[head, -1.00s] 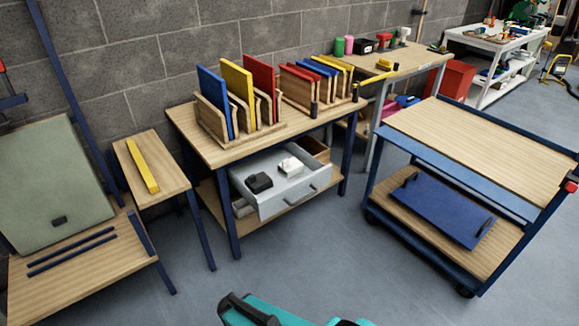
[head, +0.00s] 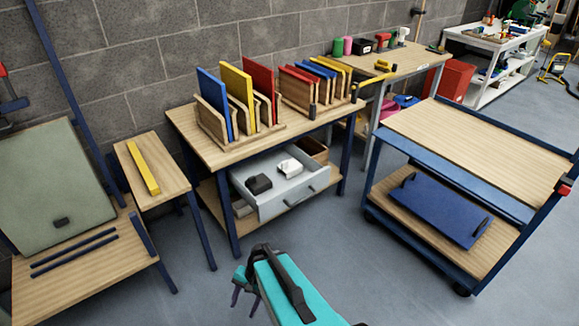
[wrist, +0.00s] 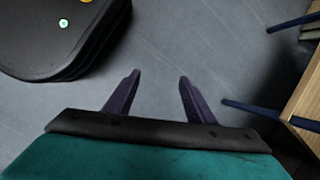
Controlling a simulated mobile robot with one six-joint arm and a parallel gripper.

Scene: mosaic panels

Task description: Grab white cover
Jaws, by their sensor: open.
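A small white block-like thing (head: 290,166), likely the white cover, sits in the open grey drawer (head: 297,193) under the middle table. A black block (head: 258,184) lies to its left in the same drawer. My gripper (head: 244,300) is in front of the drawer and apart from it, low in the head view. In the wrist view my gripper (wrist: 159,88) has its two dark fingers spread, with only bare floor between them. The white thing does not show in the wrist view.
The middle table (head: 205,150) carries racks of coloured panels above the drawer. A blue-framed cart (head: 485,150) stands to the right, and a small side table (head: 178,180) with a yellow bar to the left. Floor (head: 330,250) before the drawer is clear.

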